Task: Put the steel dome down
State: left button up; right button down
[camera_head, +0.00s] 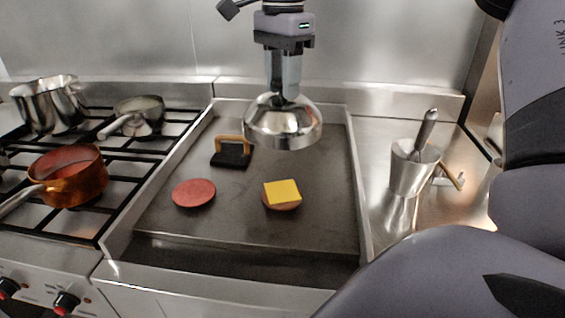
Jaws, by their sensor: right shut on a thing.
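The steel dome (283,125) is a shiny, shallow bowl shape with its open side down. My right gripper (284,92) comes down from above and is shut on the top of the dome. The dome hangs over the back part of the flat griddle (230,220), apart from the things lying on it. A patty with a yellow cheese slice (282,191) lies on the griddle in front of the dome. The dome's knob is hidden between the fingers. My left gripper does not show.
A red patty (193,193) lies on the griddle's left, with a black press with a wooden handle (231,152) behind it. Pots and a copper pan (68,176) stand on the stove at left. A steel cup with a utensil (413,168) stands on the right counter.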

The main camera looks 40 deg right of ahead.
notch_tip(320, 180, down, 15)
jog(key=shift+r, duration=0.1)
dwell(0.3)
jog(key=shift+f+b, duration=0.6)
jog(key=shift+b, duration=0.05)
jog(key=c, duration=0.8)
grip_release()
jog(key=shift+o, duration=0.2)
jog(key=shift+r+p, duration=0.55)
jog(key=shift+p, duration=0.1)
notch_tip(320, 180, up, 12)
jog(key=shift+r, duration=0.1)
